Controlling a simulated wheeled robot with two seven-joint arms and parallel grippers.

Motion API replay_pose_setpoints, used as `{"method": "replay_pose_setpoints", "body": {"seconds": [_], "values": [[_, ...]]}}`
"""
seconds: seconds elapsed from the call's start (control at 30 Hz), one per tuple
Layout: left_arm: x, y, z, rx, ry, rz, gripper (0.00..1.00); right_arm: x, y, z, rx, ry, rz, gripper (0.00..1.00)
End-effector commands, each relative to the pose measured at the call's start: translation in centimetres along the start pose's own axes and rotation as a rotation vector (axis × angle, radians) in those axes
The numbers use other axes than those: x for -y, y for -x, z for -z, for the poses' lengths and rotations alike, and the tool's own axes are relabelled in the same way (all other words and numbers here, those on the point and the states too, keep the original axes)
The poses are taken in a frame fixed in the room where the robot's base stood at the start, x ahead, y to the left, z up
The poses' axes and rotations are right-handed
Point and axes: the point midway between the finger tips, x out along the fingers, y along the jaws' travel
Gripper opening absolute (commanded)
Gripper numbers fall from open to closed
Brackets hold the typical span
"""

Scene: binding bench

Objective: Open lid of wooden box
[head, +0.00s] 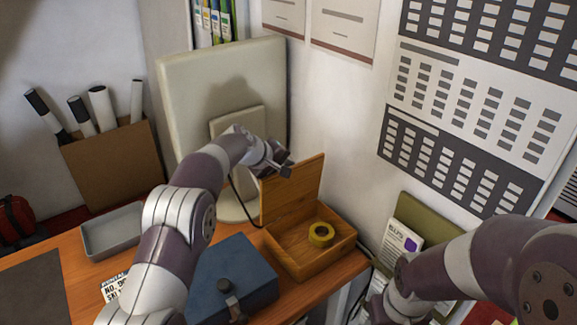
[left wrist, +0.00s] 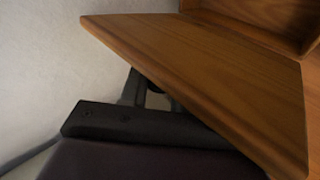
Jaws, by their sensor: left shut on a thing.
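The wooden box (head: 318,262) sits at the right end of the desk. Its lid (head: 291,192) stands up from the box's left side, so the inside shows. A yellow tape roll (head: 321,234) lies inside. My left gripper (head: 283,168) is at the lid's upper edge, shut on the lid. In the left wrist view the lid (left wrist: 215,75) slants across the frame, with part of the box (left wrist: 265,20) at the top right. The lid hides part of the fingers there. My right arm reaches in at lower right in the head view; its fingers are not visible.
A dark blue case (head: 232,268) lies left of the box. A grey tray (head: 112,232) and a brown holder with rolled tubes (head: 113,165) stand at left. A monitor (head: 222,95) stands behind my left arm. The wall is close behind the lid.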

Motion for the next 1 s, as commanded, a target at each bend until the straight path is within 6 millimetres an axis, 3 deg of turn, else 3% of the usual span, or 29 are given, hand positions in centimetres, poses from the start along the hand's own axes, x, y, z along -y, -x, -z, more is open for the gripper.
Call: {"method": "replay_pose_setpoints", "body": {"seconds": [0.4,0.43,0.5,0.83,1.0], "values": [[0.0,0.0,0.0,0.005,0.006,-0.001,0.0,0.0,0.1,0.0,0.0,0.0,0.0,0.54],[0.0,-0.1,0.0,0.005,0.006,-0.001,0.38,0.0,0.1,0.0,0.0,0.0,0.0,0.54],[0.0,0.0,0.0,0.005,0.006,-0.001,0.51,0.0,0.1,0.0,0.0,0.0,0.0,0.54],[0.1,0.3,0.0,0.003,0.005,-0.001,0.51,0.0,-0.2,0.0,0.0,0.0,0.0,0.54],[0.3,2.7,0.0,0.001,0.005,-0.002,0.51,0.0,-1.6,-0.2,0.0,0.0,0.0,0.54]]}}
